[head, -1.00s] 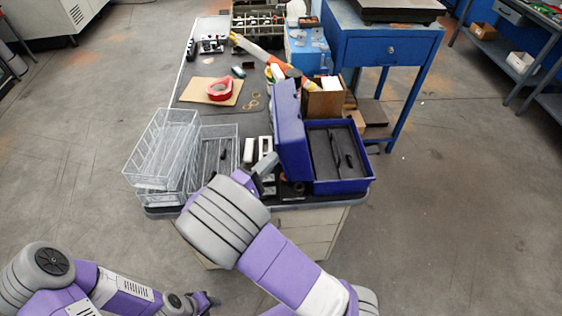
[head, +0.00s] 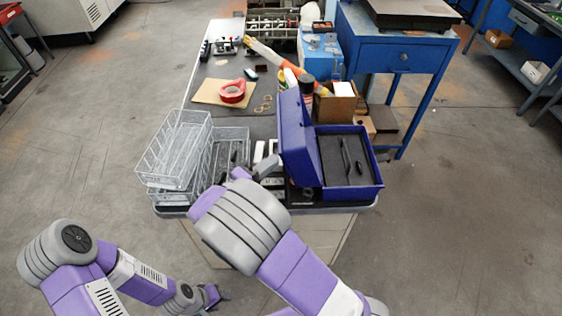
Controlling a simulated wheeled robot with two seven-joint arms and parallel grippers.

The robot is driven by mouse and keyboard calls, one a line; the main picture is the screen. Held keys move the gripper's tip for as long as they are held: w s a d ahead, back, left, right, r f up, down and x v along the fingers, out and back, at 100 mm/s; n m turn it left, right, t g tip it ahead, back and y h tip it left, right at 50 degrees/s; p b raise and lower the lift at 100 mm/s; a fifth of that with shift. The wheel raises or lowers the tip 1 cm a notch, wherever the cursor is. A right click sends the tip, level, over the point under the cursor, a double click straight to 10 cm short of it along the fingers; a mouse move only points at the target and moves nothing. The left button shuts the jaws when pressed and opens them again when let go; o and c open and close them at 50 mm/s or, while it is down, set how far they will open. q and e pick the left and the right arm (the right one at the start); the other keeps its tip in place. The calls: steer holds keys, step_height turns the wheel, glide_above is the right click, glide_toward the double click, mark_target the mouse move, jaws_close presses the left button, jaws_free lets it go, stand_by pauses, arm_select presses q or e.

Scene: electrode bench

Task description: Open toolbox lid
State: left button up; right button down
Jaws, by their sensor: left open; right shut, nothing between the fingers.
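The blue toolbox (head: 352,192) stands at the front right of the bench. Its lid (head: 297,137) is swung up and stands near upright on the box's left side. The grey-lined inside shows, with dark tools (head: 346,156) lying in it. My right gripper (head: 268,166) is shut and empty, just left of the lid's lower part; my own arm partly covers it, and I cannot tell if it touches the lid. My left gripper (head: 221,293) is open and empty, low in front of the bench and away from the toolbox.
Two wire baskets (head: 172,150) stand at the bench's left front. A cardboard box (head: 336,104) and bottles stand behind the toolbox. Red tape (head: 232,91) lies on a tan board (head: 210,92) further back. A blue side table (head: 395,55) stands at the back right.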

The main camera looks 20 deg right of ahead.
steer(key=p+v, duration=0.1)
steer(key=v, duration=0.9)
steer(key=shift+f, duration=0.2)
